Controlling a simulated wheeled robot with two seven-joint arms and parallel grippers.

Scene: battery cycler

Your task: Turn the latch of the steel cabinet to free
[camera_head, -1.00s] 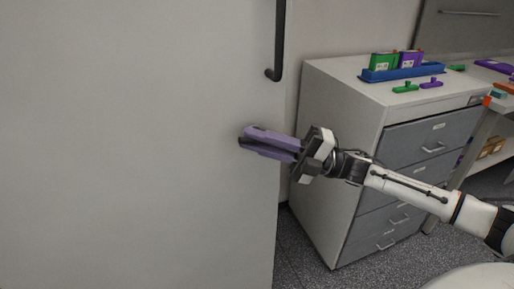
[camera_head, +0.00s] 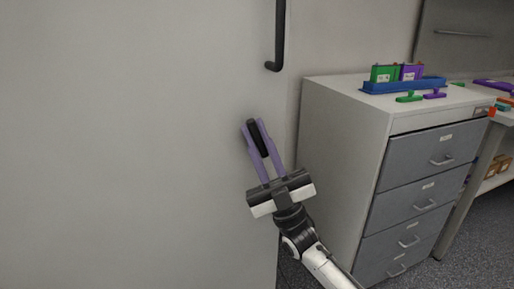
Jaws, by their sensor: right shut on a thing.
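The steel cabinet's pale door (camera_head: 120,150) fills the left of the head view. Its latch (camera_head: 257,138) is a short black lever near the door's right edge, tilted slightly with its top to the left. My right gripper (camera_head: 256,133) is shut on the latch, with one purple finger on each side of it. The wrist reaches up from below. The fingers hide part of the latch's lower end. My left gripper is not in view.
A black bar handle (camera_head: 279,40) stands on the door above the latch. A grey drawer unit (camera_head: 340,150) stands close to the right. On it are a blue rack (camera_head: 403,86) with green and purple blocks, and small green (camera_head: 408,97) and purple (camera_head: 435,94) pieces.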

